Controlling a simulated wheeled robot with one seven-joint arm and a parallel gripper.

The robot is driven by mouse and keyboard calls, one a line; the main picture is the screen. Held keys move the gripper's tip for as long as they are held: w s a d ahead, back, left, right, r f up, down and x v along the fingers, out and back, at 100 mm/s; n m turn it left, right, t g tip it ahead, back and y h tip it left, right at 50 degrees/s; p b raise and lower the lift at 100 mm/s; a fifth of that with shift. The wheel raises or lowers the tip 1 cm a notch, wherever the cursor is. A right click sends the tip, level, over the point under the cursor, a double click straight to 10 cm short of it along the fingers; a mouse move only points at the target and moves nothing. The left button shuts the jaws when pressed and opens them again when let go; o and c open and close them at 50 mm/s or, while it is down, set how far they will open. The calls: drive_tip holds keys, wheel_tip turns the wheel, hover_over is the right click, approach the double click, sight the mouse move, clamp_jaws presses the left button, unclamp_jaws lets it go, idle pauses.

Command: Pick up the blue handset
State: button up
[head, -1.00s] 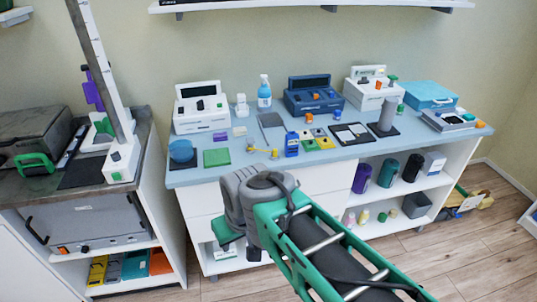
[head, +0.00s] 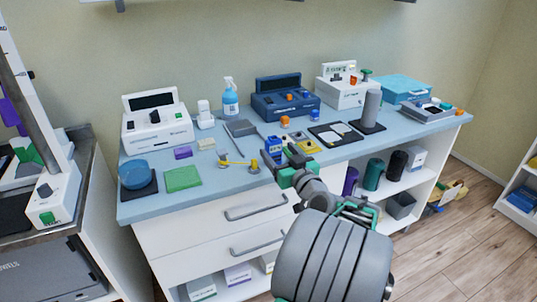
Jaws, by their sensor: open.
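The blue handset (head: 273,146) stands upright near the front edge of the blue-topped counter (head: 222,196), in the middle of the head view. My gripper (head: 283,158) is at the counter's front edge, just in front of and slightly right of the handset. It is open. The gripper overlaps the handset's lower part in the picture, so I cannot tell whether the handset is between the fingers or touching them.
A yellow-ended dumbbell-like item (head: 240,164) lies close on the left, beside a green pad (head: 183,179). A grey cylinder (head: 371,108) stands farther right. A spray bottle (head: 230,100) and devices stand behind.

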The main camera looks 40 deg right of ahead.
sight(270, 139)
drive_tip(key=shift+w+r, duration=0.15)
drive_tip(key=shift+w, duration=0.15)
drive_tip(key=p+x, duration=0.1)
drive_tip(key=x, duration=0.6)
drive_tip(key=shift+d, duration=0.2)
drive_tip(key=shift+s, duration=0.1)
drive_tip(key=c, duration=1.5)
clamp_jaws()
